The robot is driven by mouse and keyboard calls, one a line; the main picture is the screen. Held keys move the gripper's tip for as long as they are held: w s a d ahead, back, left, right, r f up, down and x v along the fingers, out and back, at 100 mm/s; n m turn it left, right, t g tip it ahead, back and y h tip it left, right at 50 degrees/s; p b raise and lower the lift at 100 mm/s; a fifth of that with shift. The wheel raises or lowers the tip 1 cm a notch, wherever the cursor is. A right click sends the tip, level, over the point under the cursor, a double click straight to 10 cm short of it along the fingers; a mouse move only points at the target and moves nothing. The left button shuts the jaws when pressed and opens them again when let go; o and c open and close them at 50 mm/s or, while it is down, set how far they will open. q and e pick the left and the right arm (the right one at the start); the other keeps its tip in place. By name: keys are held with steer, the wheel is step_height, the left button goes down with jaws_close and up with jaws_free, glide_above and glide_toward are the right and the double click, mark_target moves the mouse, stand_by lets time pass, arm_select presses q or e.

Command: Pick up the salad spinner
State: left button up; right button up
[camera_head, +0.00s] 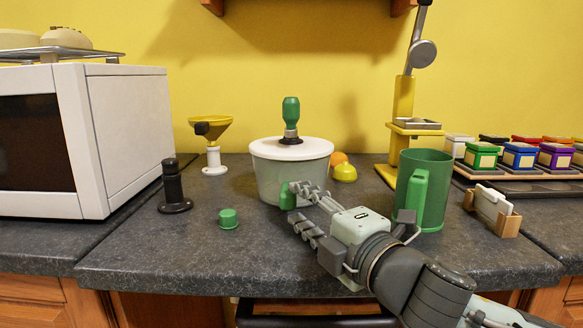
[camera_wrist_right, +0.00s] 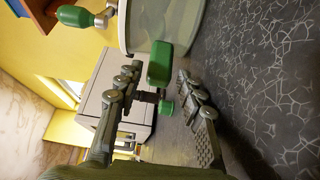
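The salad spinner (camera_head: 262,178) is a pale bowl with a white lid and an upright green knob (camera_head: 291,113), standing upright on the counter. A small green block (camera_head: 287,196) shows at the front of its bowl. In the right wrist view the bowl (camera_wrist_right: 150,18) is at the top, with the green block (camera_wrist_right: 160,62) beside it. My right gripper (camera_head: 300,206) is in front of the bowl, fingers spread. In the wrist view the block appears between and beyond the fingertips; I cannot tell whether they touch it. My left gripper is not in view.
A green mug (camera_head: 424,190) stands close right of my right gripper. A green cap (camera_head: 228,218) and black mill (camera_head: 173,188) are to the left, by a white microwave (camera_head: 120,130). A yellow press (camera_head: 403,100), card holder (camera_head: 492,207) and several colored tins (camera_head: 518,155) are right.

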mark_target(290, 197)
steer(key=x, duration=0.4)
jaws_close()
steer(key=shift+r, duration=0.2)
stand_by(0.3)
